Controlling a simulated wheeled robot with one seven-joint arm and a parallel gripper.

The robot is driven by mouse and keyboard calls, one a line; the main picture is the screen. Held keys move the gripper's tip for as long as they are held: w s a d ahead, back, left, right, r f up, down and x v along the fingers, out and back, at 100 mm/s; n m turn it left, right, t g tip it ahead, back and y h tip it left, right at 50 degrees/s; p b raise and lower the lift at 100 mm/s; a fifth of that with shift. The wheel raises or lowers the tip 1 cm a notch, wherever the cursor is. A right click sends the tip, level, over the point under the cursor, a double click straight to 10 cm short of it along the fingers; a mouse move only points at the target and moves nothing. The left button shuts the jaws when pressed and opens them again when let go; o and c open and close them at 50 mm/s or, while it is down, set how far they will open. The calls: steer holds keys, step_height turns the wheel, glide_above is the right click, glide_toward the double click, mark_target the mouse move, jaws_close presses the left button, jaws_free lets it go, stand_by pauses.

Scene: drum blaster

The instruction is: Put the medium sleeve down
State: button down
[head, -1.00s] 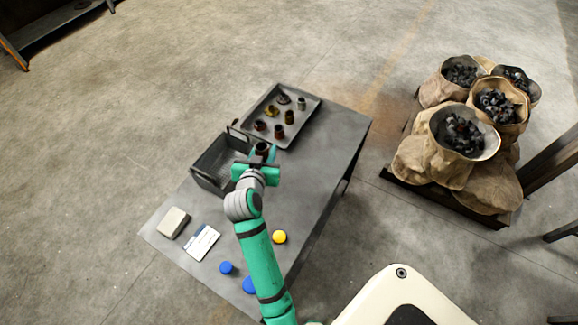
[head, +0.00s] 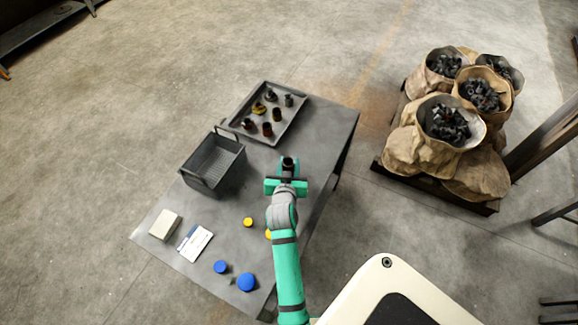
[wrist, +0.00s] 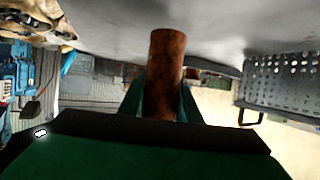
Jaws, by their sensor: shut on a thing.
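My gripper (head: 287,171) is over the right part of the grey table (head: 318,128), right of the wire basket. It is shut on a rusty brown sleeve (wrist: 164,70), which I take as the medium sleeve. In the head view, only the sleeve's dark open end (head: 289,160) shows above the fingers. In the wrist view, the sleeve stands out from between the green fingers toward the grey table surface. I cannot tell whether it touches the table.
The wire basket (head: 212,164) stands left of my gripper. A grey tray (head: 236,117) behind it holds several sleeves and small parts. Blue discs (head: 247,282), a yellow disc (head: 248,222), a card (head: 195,243) and a pale block (head: 164,225) lie nearer the front. Sacks (head: 439,160) stand off the table at right.

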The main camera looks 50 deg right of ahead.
steer(key=shift+f, duration=0.7)
steer(key=c, duration=1.3)
jaws_free()
steer(key=shift+f, duration=0.2)
steer(key=shift+r, duration=0.15)
steer(key=v, duration=1.2)
steer(key=shift+w, duration=0.1)
